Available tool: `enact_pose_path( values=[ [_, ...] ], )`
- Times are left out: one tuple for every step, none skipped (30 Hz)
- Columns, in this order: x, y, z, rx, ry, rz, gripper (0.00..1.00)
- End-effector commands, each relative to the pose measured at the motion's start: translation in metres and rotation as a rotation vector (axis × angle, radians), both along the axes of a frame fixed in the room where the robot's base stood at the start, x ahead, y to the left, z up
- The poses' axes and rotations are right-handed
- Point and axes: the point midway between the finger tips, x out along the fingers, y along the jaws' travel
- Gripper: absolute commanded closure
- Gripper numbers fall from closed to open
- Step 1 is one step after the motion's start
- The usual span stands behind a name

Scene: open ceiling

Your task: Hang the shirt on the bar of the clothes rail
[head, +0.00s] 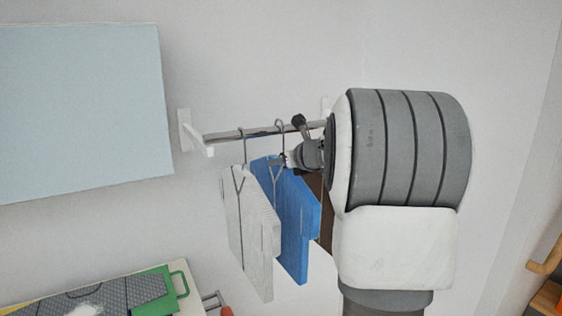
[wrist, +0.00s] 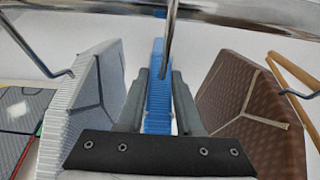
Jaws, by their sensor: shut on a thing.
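A blue shirt (head: 299,225) on a wire hanger hangs below the metal bar (head: 225,135) of the wall rail. My gripper (head: 287,160) is at the neck of this hanger and shut on it. In the wrist view, the fingers (wrist: 163,98) stand on both sides of the blue shirt (wrist: 157,122), and the hanger's stem rises in front of the bar (wrist: 235,12). In the head view, the hook's curve shows at and just above the bar. I cannot tell whether it rests on the bar.
A light grey shirt (head: 248,225) hangs on the bar left of the blue one; it also shows in the wrist view (wrist: 92,95). A brown patterned shirt (wrist: 250,105) hangs on the other side, close to my gripper. A table with a green-handled item (head: 165,290) stands lower left.

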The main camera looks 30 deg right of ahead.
Motion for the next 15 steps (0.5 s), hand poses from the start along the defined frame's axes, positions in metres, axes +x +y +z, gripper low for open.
enact_pose_path(
  values=[
    [0.0001,0.0001,-0.0027,0.000,-0.001,0.000,1.00],
    [0.0001,0.0000,-0.0033,0.000,-0.001,0.000,1.00],
    [0.0000,0.0000,-0.0038,0.000,-0.001,0.000,1.00],
    [0.0000,0.0000,-0.0041,0.000,-0.001,0.000,1.00],
    [0.0000,0.0000,-0.0043,0.000,-0.001,0.000,1.00],
    [0.0000,-0.0001,-0.0044,0.000,-0.001,0.000,1.00],
    [0.0000,0.0000,-0.0044,0.000,-0.001,0.000,1.00],
    [0.0000,-0.0001,-0.0043,0.000,-0.001,0.000,1.00],
    [0.0000,-0.0001,-0.0042,0.000,-0.001,0.000,1.00],
    [0.0000,-0.0001,-0.0041,0.000,-0.001,0.000,1.00],
    [0.0000,-0.0001,-0.0041,0.000,-0.001,0.000,1.00],
    [0.0000,-0.0001,-0.0041,0.000,-0.001,0.000,1.00],
    [-0.0001,-0.0001,-0.0041,0.000,-0.001,0.000,1.00],
    [-0.0001,-0.0001,-0.0041,0.000,-0.001,0.000,0.64],
    [0.0000,-0.0001,-0.0040,0.000,-0.001,0.000,0.56]
  ],
)
